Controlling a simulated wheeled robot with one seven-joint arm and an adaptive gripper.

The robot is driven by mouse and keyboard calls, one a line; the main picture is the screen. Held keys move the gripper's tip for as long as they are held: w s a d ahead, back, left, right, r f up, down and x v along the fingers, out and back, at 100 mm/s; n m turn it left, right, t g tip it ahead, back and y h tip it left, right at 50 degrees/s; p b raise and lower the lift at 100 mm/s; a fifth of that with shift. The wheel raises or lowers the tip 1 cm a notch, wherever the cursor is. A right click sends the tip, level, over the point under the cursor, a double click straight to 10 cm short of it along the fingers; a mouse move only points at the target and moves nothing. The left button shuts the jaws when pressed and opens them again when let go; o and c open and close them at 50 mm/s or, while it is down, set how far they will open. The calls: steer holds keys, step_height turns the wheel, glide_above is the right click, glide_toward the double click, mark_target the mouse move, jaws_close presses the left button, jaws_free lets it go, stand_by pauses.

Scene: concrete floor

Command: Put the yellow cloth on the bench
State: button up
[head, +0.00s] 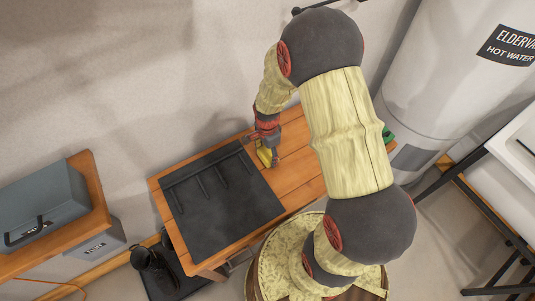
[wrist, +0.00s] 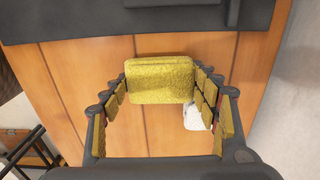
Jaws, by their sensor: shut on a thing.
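The yellow cloth (wrist: 160,82), a folded, padded-looking block, is between the fingers of my gripper (wrist: 160,70) in the wrist view. My gripper is shut on it. In the head view the cloth (head: 264,156) shows as a small yellow patch at my gripper (head: 268,152), over the wooden bench (head: 300,178), just right of the dark mat. I cannot tell whether the cloth touches the bench top. In the wrist view the bench's bare planks (wrist: 160,135) lie beneath it.
A dark mat (head: 222,205) covers the bench's left part. A small white thing (wrist: 193,117) lies on the planks beside the right finger. A green thing (head: 388,136) is at the bench's far right end. A water heater (head: 435,75) stands behind. Black boots (head: 153,268) are on the floor at left.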

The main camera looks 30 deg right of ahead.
steer(key=shift+f, duration=0.15)
steer(key=o, duration=1.2)
step_height(320, 180, up, 12)
steer(key=p, duration=0.4)
step_height(320, 180, up, 9)
steer(key=n+t, duration=0.1)
steer(key=n, duration=0.2)
glide_above(267, 153)
steer(key=a, duration=0.2)
steer(key=s+a+r+n+t, duration=0.2)
steer(key=s+a+r+n, duration=0.1)
steer(key=s+r+n, duration=0.4)
steer(key=s+a+r+n+t, duration=0.2)
steer(key=s+r+n, duration=0.5)
steer(key=r, duration=0.6)
steer(key=shift+s+a+r+n+t, duration=0.3)
steer(key=shift+s+a+r, duration=0.1)
steer(key=shift+s+a, duration=0.4)
steer(key=shift+d, duration=0.1)
